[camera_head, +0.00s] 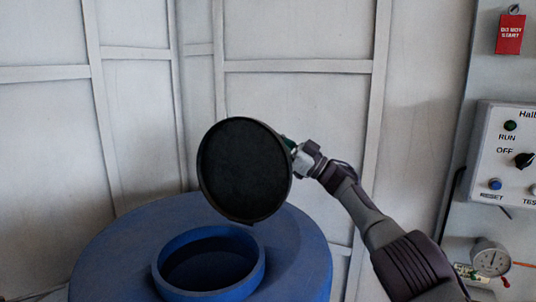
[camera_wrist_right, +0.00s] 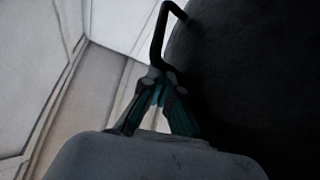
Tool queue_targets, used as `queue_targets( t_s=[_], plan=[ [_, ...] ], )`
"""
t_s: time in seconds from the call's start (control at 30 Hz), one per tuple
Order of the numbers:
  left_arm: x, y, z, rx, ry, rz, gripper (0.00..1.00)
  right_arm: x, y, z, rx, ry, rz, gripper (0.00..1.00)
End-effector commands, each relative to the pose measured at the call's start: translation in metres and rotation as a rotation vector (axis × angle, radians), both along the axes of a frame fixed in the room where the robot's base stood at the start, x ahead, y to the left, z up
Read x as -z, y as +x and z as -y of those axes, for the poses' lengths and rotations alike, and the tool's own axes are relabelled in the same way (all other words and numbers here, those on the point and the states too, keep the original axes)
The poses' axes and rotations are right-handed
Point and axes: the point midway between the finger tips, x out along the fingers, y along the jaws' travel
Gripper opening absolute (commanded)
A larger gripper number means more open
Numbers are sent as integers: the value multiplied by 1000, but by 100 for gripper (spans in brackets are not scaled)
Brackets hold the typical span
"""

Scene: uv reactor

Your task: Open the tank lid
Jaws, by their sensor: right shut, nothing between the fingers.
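The tank (camera_head: 100,245) is blue and round, with a raised circular neck (camera_head: 257,272) on top that stands open. The black round lid (camera_head: 243,170) is tipped up steeply above the back of the neck, its dark face towards me. I cannot tell how its lower edge joins the tank. My right gripper (camera_head: 289,143) is at the lid's upper right edge, partly hidden behind it. In the right wrist view, the gripper (camera_wrist_right: 163,80) has its green fingers closed together at the lower end of the black bar handle (camera_wrist_right: 158,38), beside the dark lid (camera_wrist_right: 235,60).
Light panelled walls (camera_head: 300,100) stand close behind the tank. On the right are a control box (camera_head: 505,155) with buttons and a knob, a round gauge (camera_head: 490,257) and a red hanging tag (camera_head: 510,34). The space left of the lid is clear.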

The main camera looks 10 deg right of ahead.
Motion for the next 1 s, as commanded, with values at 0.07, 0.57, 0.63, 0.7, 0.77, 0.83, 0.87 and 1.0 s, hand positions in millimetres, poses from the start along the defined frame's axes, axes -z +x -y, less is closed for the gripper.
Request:
queue_targets(
  t_s=[0.07, 0.57, 0.63, 0.7, 0.77, 0.83, 0.87, 1.0],
  plan=[
    [11, -1, 0, 0, 0, -1, 37, 4, 2, 2, -1, 17, -23, 0],
    [15, -1, -1, 0, 0, -2, 37, 1, 7, 4, 0, 39, -60, 0],
    [15, -1, -1, 0, 0, -2, 37, 1, 6, 4, 0, 39, -60, 0],
    [15, -3, -3, 0, 4, -4, 37, 1, 6, 4, 0, 39, -60, 0],
    [15, -4, -4, 0, 5, -5, 37, 2, 6, 5, 0, 39, -60, 0],
    [15, -4, -4, 0, 4, -4, 37, 3, 6, 7, 0, 39, -60, 0],
    [15, -3, -3, 0, 4, -4, 37, 4, 6, 8, 0, 39, -60, 0],
    [15, -2, -2, 0, 3, -3, 37, 9, 3, 15, 2, 39, -58, 0]
  ],
)
